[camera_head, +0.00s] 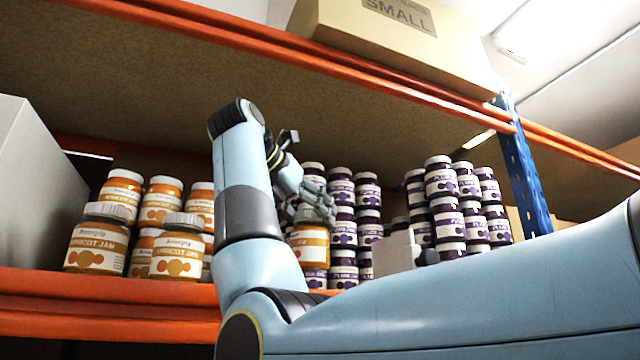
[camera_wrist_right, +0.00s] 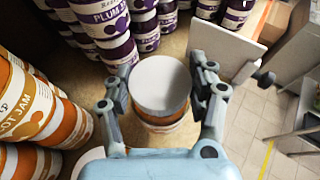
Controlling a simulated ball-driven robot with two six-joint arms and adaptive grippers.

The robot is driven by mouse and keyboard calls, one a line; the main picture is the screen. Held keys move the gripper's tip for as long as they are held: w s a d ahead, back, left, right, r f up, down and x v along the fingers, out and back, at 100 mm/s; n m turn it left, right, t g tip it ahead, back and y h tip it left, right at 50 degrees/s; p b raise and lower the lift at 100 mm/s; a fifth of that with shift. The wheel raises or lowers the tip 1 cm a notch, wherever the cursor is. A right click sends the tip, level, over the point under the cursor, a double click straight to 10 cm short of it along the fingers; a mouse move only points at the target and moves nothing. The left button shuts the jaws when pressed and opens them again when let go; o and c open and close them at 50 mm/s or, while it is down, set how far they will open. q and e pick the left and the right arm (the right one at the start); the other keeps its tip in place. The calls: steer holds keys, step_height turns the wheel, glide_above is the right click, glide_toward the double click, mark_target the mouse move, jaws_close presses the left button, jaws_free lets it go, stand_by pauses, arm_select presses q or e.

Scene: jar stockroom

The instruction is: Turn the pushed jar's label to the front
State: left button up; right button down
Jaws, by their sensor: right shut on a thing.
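An apricot jam jar (camera_head: 309,242) with a pale lid and orange body stands among plum jars on the shelf in the head view. A pale label band shows on its side there; its text is too small to read. My right gripper (camera_head: 318,205) comes down over this jar from above and is shut on it. In the right wrist view the jar's round lid (camera_wrist_right: 159,84) lies between the two fingers of the right gripper (camera_wrist_right: 161,98). Its orange side shows below the lid, and its label is mostly hidden there. My left gripper is not in view.
Stacked apricot jars (camera_head: 97,248) stand at the left, close to one finger in the wrist view. Stacked plum jars (camera_head: 343,232) stand behind and to the right. A grey panel (camera_head: 396,255) stands right of the held jar. An orange shelf beam (camera_head: 110,290) runs along the front.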

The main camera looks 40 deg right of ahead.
mark_target(314, 223)
steer(key=shift+s+d+f, duration=0.1)
steer(key=shift+d+f, duration=0.05)
steer(key=shift+f, duration=0.4)
step_height(314, 223, down, 2)
steer(key=shift+b, duration=1.15)
steer(key=shift+f+b, duration=0.2)
steer(key=shift+b, duration=0.15)
steer(key=n+t+y+b, duration=0.1)
steer(key=n+t+b, duration=0.2)
steer(key=shift+s+y, duration=0.1)
steer(key=shift+y, duration=0.2)
steer(key=shift+r+n+t+y+b, duration=0.1)
steer(key=shift+n+t+y+b, duration=0.4)
steer(key=shift+n+t, duration=0.15)
steer(key=shift+d+r+n+t+y+b, duration=0.1)
steer(key=shift+n+t+y+b, duration=0.05)
steer(key=shift+n+t+y, duration=0.45)
steer(key=shift+d+n+t+y+b, duration=0.15)
steer(key=shift+n+t+y, duration=0.2)
steer(key=shift+n+y, duration=0.3)
steer(key=shift+a+n+t+y, duration=0.25)
steer(key=shift+n+t+y, duration=0.05)
steer(key=shift+n+y, duration=0.1)
steer(key=shift+f+b, duration=0.25)
steer(key=shift+b, duration=0.05)
